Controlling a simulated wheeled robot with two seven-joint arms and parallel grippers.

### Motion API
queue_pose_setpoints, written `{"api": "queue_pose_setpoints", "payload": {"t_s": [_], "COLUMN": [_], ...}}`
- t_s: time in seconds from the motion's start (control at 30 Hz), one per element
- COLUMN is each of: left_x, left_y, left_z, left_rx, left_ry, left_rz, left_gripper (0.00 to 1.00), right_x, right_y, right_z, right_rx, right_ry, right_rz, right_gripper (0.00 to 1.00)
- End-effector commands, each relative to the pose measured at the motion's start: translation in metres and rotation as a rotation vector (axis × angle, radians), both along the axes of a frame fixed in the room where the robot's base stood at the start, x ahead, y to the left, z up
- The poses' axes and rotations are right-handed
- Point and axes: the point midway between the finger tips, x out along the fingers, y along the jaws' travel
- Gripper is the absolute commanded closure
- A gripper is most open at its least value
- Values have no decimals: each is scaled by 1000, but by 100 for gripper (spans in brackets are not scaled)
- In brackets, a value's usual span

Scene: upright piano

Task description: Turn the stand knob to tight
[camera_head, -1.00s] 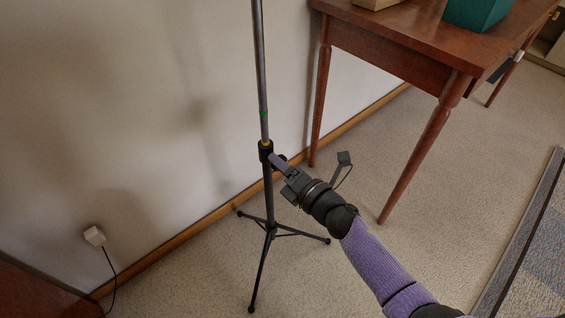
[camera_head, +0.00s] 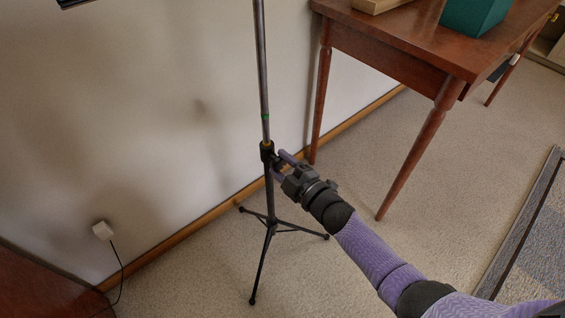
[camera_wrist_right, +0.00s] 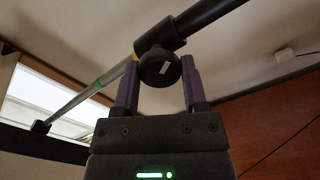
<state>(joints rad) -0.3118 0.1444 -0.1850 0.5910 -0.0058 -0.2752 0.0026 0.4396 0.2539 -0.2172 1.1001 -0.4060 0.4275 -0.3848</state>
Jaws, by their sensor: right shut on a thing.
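The black stand (camera_head: 268,195) stands upright on its tripod legs by the wall, its thin grey upper pole rising from a black collar (camera_head: 266,150). In the right wrist view, the round black stand knob (camera_wrist_right: 160,68) sticks out from the collar (camera_wrist_right: 180,28) and bears a short white mark, tilted slightly from upright. My right gripper (camera_head: 280,164) is at the collar's right side. Its purple fingers lie on both sides of the knob in the wrist view (camera_wrist_right: 160,80) and are shut on it. In the head view the knob is mostly hidden by the fingers. My left gripper is out of view.
A wooden table (camera_head: 400,50) with a teal box (camera_head: 475,14) on it stands right of the stand, its legs near my right arm. A white wall plug (camera_head: 102,231) with a black cord is at lower left. A patterned rug (camera_head: 535,235) lies at right. Carpet between is clear.

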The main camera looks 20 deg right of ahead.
Motion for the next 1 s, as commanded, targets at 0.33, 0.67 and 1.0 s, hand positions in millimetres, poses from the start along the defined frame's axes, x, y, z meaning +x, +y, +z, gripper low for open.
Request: {"api": "queue_pose_setpoints", "payload": {"t_s": [0.33, 0.67, 1.0], "left_x": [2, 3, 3], "left_y": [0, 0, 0], "left_z": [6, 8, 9], "left_rx": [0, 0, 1], "left_ry": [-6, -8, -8], "left_rz": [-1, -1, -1], "left_gripper": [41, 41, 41], "right_x": [0, 0, 0], "right_y": [-1, -1, -1], "right_z": [0, 0, 0], "right_rx": [275, 442, 501], "right_ry": [103, 164, 185], "right_rz": [-1, -2, -2], "right_gripper": [100, 100, 100]}}
